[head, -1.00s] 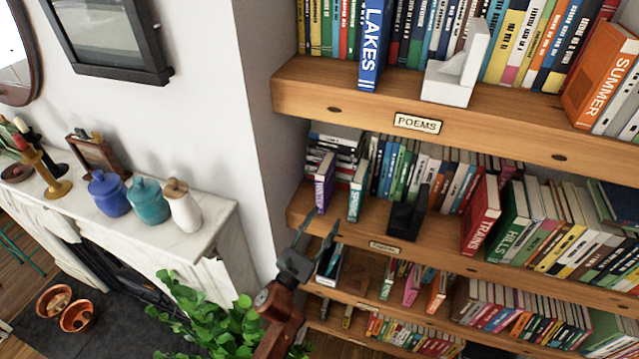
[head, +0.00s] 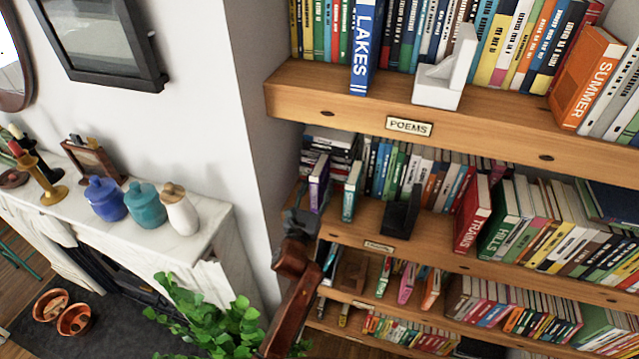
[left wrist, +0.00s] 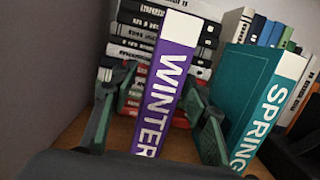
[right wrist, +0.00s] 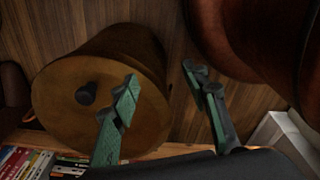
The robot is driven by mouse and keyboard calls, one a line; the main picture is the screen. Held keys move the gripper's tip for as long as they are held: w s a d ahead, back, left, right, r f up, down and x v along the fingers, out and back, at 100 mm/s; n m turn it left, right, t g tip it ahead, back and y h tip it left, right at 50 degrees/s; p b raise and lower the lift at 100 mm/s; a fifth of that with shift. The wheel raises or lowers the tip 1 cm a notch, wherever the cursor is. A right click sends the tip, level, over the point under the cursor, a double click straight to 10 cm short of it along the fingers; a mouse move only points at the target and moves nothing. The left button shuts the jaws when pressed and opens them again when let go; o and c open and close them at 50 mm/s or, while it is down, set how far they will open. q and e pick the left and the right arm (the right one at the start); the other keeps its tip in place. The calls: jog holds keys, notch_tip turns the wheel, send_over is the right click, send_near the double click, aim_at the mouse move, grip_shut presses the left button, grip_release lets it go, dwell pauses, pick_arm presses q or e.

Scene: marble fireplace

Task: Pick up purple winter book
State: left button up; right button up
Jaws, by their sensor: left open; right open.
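The purple winter book (left wrist: 168,80) stands upright on the shelf in the left wrist view, its spine with white WINTER lettering facing me. My left gripper (left wrist: 155,110) is open, with one finger on each side of the book's spine; I cannot tell whether either finger touches it. In the head view the purple book (head: 318,183) stands at the left end of the second shelf, and my left gripper (head: 302,215) is just in front of it. My right gripper (right wrist: 165,95) is open and empty in the right wrist view.
The teal SPRING book (left wrist: 262,95) stands close right of the winter book. A stack of books (left wrist: 150,45) lies behind it. A black bookend (head: 402,212) is further right. The shelf above (head: 400,110) overhangs. The wall (left wrist: 45,70) is at left.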

pick_arm(q)
jog(key=shift+x, duration=0.9)
grip_shut()
